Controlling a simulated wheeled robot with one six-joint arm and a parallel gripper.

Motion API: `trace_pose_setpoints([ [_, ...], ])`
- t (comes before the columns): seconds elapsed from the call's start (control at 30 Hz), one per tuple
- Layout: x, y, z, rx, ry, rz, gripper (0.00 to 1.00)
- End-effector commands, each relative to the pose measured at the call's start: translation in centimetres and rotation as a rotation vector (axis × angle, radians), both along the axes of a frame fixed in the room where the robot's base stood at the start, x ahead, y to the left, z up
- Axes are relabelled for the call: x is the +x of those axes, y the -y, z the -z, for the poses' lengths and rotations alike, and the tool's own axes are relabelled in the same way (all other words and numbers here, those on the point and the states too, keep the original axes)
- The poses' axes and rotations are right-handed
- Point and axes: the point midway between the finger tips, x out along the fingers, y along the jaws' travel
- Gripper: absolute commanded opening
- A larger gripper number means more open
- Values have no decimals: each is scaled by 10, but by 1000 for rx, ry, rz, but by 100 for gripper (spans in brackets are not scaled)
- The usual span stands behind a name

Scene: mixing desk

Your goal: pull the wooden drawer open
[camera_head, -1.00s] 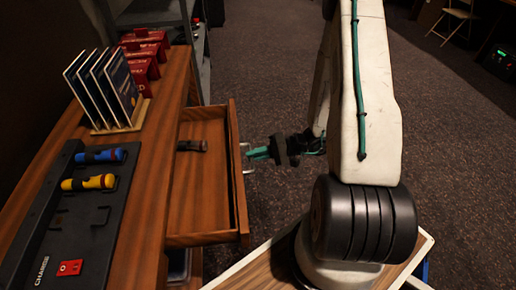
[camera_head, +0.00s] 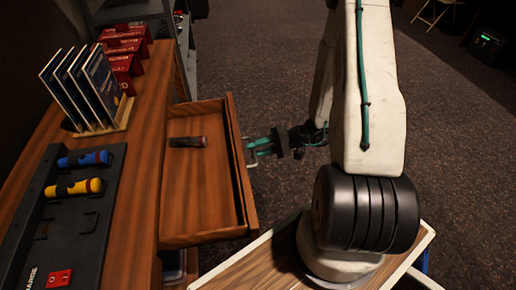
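The wooden drawer (camera_head: 203,237) stands pulled out from the right side of the wooden desk (camera_head: 139,200). Its inside shows, with a dark cylindrical item (camera_head: 188,141) lying toward the back. A pale metal handle (camera_head: 250,164) is on the drawer's front panel (camera_head: 242,170). My gripper (camera_head: 258,147), with teal fingers, is at the handle, just right of the front panel. The fingers overlap the handle in the picture. They are too small to tell whether they are closed on it.
On the desk are a black charging tray (camera_head: 93,217) with a blue flashlight (camera_head: 84,159) and a yellow flashlight (camera_head: 74,188), a rack of booklets (camera_head: 83,83) and red boxes (camera_head: 125,60). Carpet (camera_head: 292,190) is clear right of the drawer.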

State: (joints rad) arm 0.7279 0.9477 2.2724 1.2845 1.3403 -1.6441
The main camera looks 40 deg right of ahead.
Motion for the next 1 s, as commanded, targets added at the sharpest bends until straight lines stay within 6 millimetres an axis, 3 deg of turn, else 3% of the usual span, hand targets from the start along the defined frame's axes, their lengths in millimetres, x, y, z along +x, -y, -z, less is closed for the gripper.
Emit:
trace_pose_setpoints([
  [0.27,-3,10,-2,-1,2,5,32],
  [0.67,-28,64,-15,1,1,4,32],
  [1.0,-32,70,-16,0,0,1,32],
])
